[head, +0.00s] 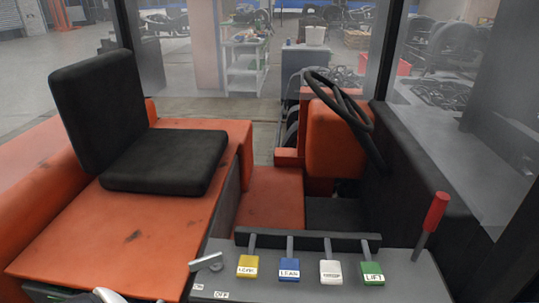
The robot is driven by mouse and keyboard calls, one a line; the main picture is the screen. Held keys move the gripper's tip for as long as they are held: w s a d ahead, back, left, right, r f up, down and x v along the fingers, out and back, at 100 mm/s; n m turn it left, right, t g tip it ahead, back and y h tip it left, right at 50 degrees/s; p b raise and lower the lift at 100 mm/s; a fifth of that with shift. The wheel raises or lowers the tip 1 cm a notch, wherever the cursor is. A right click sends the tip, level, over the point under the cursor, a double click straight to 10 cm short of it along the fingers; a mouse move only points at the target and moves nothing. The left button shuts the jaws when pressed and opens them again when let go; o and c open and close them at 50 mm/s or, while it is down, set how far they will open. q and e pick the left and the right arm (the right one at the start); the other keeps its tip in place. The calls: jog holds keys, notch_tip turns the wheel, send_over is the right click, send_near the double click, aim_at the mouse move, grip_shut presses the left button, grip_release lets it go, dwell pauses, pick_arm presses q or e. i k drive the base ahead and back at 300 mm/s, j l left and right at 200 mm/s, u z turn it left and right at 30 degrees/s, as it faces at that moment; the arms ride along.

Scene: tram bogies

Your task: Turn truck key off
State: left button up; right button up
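The truck key (207,262) is a small grey metal piece at the left end of the grey control panel (405,284). It lies slanted, its left end lower and its right end higher. Just below it are two small white labels. The right one (221,295) reads OFF; the left one (197,287) appears to read ON. I cannot tell which label the key is set to. A pale rounded part shows at the bottom edge, left of the panel; no fingers can be made out on it. Neither gripper can be seen at the key.
Right of the key stand levers with yellow (248,266), blue (289,269), white (331,272) and green (372,273) knobs. A red-handled lever (435,213) rises at right. Beyond are the black seat (166,160) and steering wheel (345,107). Space above the key looks clear.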

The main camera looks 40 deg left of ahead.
aim_at(214, 261)
jog(key=u, duration=0.4)
jog(key=j+u, duration=0.1)
jog(key=u, duration=0.35)
jog(key=i+u, duration=0.1)
jog(key=u, duration=0.3)
jog(key=j+u, duration=0.1)
jog(key=u, duration=0.35)
